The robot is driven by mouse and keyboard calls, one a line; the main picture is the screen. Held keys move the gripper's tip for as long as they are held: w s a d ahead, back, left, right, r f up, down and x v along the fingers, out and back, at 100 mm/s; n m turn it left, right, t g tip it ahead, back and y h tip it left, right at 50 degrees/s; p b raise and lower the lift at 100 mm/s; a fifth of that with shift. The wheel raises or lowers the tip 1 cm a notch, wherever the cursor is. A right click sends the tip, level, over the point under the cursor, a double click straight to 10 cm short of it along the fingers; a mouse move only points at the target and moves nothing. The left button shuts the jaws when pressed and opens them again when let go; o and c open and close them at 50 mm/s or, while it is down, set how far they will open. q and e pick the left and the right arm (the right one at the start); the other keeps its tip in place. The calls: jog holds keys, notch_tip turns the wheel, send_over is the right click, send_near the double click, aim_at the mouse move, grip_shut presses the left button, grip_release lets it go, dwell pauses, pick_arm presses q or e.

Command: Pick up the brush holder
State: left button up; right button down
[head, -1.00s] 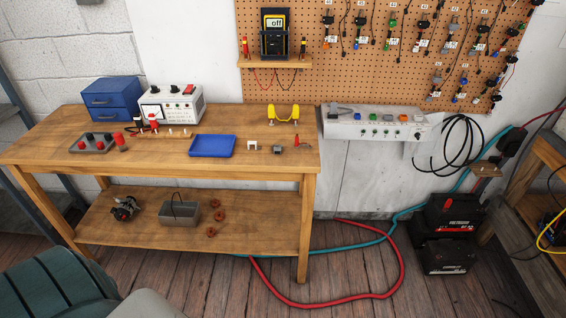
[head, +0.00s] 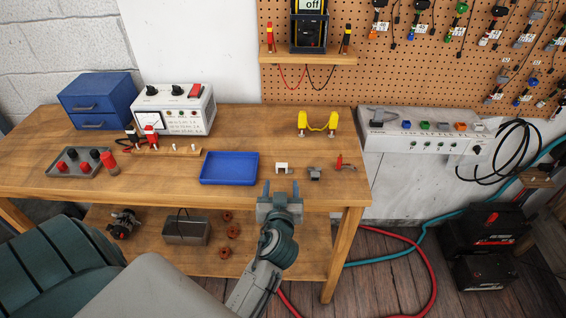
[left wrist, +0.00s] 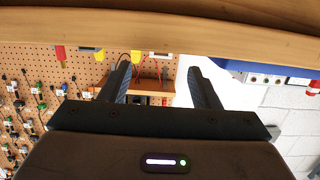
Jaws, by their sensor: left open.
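Two small parts lie near the front of the bench top: a white block (head: 281,168) and a dark grey piece (head: 315,173) to its right. I cannot tell for sure which one is the brush holder. My left gripper (head: 281,190) is open and empty at the bench's front edge, its fingers pointing towards the bench, just in front of the white block and apart from it. In the left wrist view the open fingers (left wrist: 158,68) have nothing between them. My right gripper is out of view.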

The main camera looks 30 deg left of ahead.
aim_at(282, 165)
pick_arm(q)
jog(key=x, duration=0.2)
jog(key=shift+w+a+r+p, duration=0.2)
jog(key=shift+w+a+p, duration=0.1)
jog(key=shift+p, duration=0.1)
jog(key=shift+w+a, duration=0.1)
jog(key=shift+w, duration=0.15)
jog(key=shift+w+a+p, duration=0.25)
jog(key=shift+w+p, duration=0.1)
jog(key=shift+w, duration=0.1)
jog(key=p+x, duration=0.2)
jog(key=x, duration=0.2)
jog(key=shift+w+a, duration=0.15)
jog(key=shift+w+a+f, duration=0.15)
jog(key=shift+w+f, duration=0.1)
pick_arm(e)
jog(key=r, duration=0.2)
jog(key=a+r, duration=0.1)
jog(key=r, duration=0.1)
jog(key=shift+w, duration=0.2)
pick_arm(q)
jog(key=shift+c, duration=0.5)
